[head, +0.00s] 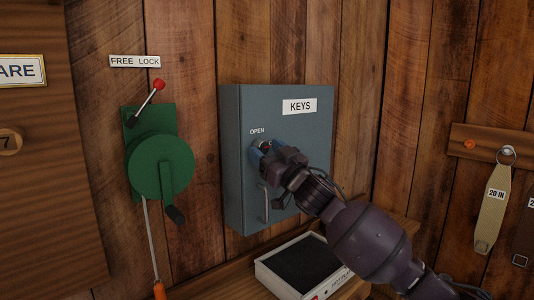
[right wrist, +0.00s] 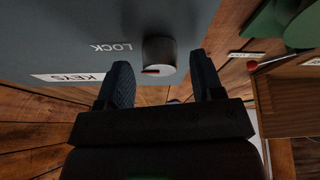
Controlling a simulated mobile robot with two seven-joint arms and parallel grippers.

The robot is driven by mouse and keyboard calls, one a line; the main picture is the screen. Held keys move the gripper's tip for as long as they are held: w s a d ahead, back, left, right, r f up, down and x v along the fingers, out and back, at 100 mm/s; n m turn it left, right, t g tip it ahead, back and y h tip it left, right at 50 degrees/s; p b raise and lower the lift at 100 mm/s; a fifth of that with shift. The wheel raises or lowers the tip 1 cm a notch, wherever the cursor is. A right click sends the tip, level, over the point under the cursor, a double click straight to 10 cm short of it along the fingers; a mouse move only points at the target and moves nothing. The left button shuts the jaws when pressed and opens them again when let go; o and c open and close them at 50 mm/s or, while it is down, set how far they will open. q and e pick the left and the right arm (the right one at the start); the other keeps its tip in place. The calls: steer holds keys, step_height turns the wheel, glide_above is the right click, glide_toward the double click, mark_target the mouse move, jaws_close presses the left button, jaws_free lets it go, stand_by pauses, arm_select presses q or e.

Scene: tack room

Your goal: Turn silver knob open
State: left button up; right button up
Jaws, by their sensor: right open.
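The silver knob (right wrist: 159,55) sticks out from the front of the blue-grey KEYS cabinet (head: 235,180). In the right wrist view it has a short red mark at the left of its face, on the side of the upside-down LOCK lettering (right wrist: 111,47). In the head view the knob is largely hidden by my right gripper (head: 262,147), below the OPEN lettering (head: 257,131). My right gripper is open, with one finger on either side of the knob. In the wrist view gaps show between the knob and both fingers. My left gripper is not in view.
A cabinet handle (head: 263,203) is just below my right gripper. A green crank box (head: 160,165) with a red-tipped lever is on the wall at left. Key tags (head: 492,205) hang at right.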

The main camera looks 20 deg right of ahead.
steer(key=c, duration=0.9)
